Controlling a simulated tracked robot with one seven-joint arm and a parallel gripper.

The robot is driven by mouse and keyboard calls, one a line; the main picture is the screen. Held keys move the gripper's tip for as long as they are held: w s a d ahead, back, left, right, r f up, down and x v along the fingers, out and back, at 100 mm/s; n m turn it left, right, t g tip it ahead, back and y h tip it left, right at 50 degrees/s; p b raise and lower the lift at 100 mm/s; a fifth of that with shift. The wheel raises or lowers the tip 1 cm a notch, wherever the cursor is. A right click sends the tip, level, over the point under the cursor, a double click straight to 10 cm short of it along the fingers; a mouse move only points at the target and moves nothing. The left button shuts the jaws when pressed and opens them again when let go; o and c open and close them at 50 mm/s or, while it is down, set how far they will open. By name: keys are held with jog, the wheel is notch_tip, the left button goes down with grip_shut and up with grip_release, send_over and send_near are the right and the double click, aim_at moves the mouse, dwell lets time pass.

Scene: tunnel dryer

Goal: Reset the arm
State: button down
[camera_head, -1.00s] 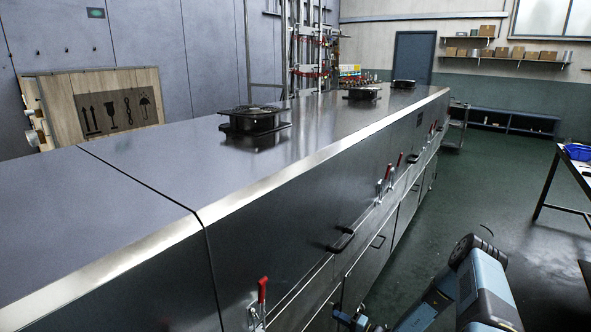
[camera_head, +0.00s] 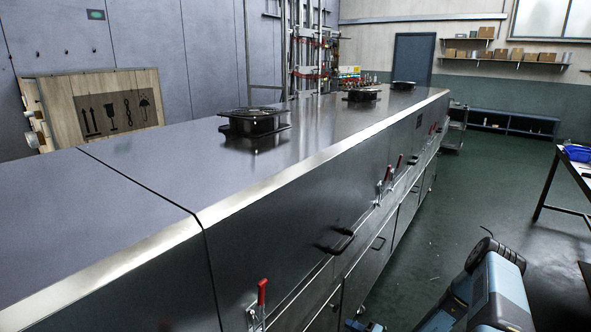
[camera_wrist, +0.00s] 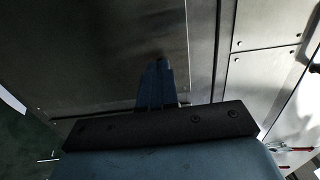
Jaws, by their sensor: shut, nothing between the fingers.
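My arm, blue and dark grey, is folded low at the bottom right of the head view, beside the dryer's long side. A small blue part of it shows at the bottom edge; my gripper cannot be made out there. In the wrist view my gripper (camera_wrist: 157,82) shows as blue fingers close together beyond a dark bar, shut and empty. They are in front of a grey metal panel (camera_wrist: 110,50); I cannot tell the distance. The tunnel dryer (camera_head: 130,205) is a long steel housing running from the near left to the back.
Red-handled latches (camera_head: 262,292) and black handles (camera_head: 336,241) stick out from the dryer's side. Black fans (camera_head: 253,120) stand on its top. A workbench (camera_head: 578,172) stands at the right edge. The green floor (camera_head: 480,190) between bench and dryer is mostly clear.

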jog(key=s+a+r+n+g+h, duration=0.15)
jog(key=r+n+g, duration=0.35)
jog(key=r, duration=1.5)
jog(key=s+r+n+g+h, duration=0.3)
jog(key=r+g, duration=0.4)
jog(key=r, duration=1.3)
jog(key=s+r+t+h, duration=0.1)
jog(key=s+r+h, duration=0.2)
jog(key=s+r, duration=0.45)
jog(key=s+r+t+h, duration=0.1)
jog(key=s+r+h, duration=0.3)
jog(key=r, duration=0.6)
jog(key=s+d+r+t+h, duration=0.1)
jog(key=s+d+r+t, duration=0.1)
jog(key=s+r, duration=0.3)
jog(key=s+d+r+m+t+h, duration=0.1)
jog(key=s+r+t+h, duration=0.1)
jog(key=s, duration=0.9)
jog(key=shift+d+r+t, duration=0.4)
jog(key=shift+r+t, duration=0.1)
jog(key=shift+r, duration=0.85)
